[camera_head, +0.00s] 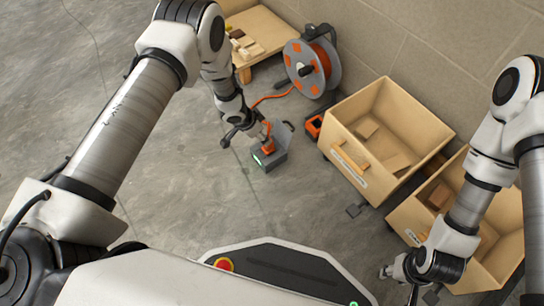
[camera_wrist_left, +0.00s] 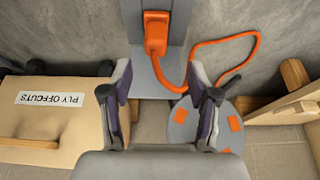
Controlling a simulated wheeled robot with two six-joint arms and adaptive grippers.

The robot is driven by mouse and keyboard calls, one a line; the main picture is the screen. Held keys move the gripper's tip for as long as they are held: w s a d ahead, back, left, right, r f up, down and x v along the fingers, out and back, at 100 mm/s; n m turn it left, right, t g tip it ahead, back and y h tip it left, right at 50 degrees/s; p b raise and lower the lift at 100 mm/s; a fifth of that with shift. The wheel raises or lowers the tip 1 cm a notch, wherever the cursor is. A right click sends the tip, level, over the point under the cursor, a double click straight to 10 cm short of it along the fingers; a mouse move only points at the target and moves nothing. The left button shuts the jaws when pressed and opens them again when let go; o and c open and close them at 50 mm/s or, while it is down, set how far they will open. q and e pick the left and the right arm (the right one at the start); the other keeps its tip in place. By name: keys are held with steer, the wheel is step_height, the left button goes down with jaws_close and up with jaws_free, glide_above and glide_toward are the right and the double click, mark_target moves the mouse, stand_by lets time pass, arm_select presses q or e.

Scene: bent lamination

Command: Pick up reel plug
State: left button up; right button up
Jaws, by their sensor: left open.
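The orange reel plug (camera_head: 268,146) sits at a grey box-like outlet (camera_head: 272,160) with a green light on the concrete floor. An orange cable (camera_head: 273,97) links it toward the cable reel (camera_head: 312,68). In the left wrist view the plug (camera_wrist_left: 157,33) stands against a grey upright part, ahead of and between my left fingers. My left gripper (camera_wrist_left: 163,82) is open, with nothing visible between its fingertips. In the head view it is just above the plug, partly hidden by its own wrist. My right gripper (camera_head: 402,284) is low at the right, away from the plug; its opening is unclear.
Two wooden bins, one nearer the reel (camera_head: 345,150) and one beside my right arm (camera_head: 500,265), hold wood pieces. A low wooden platform (camera_head: 268,28) stands by the wall behind the reel. The floor left of the outlet is clear.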

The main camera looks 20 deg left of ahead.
mark_target(269, 147)
arm_select(q)
steer(key=b+x, duration=0.1)
steer(key=x, duration=0.1)
steer(key=b+x, duration=0.2)
steer(key=x, duration=0.1)
steer(key=b+x, duration=0.2)
steer(key=shift+s+d+f, duration=0.15)
steer(key=shift+d+f, duration=0.1)
steer(key=shift+f, duration=0.15)
steer(key=shift+r, duration=0.15)
steer(key=shift+c, duration=0.3)
jaws_close()
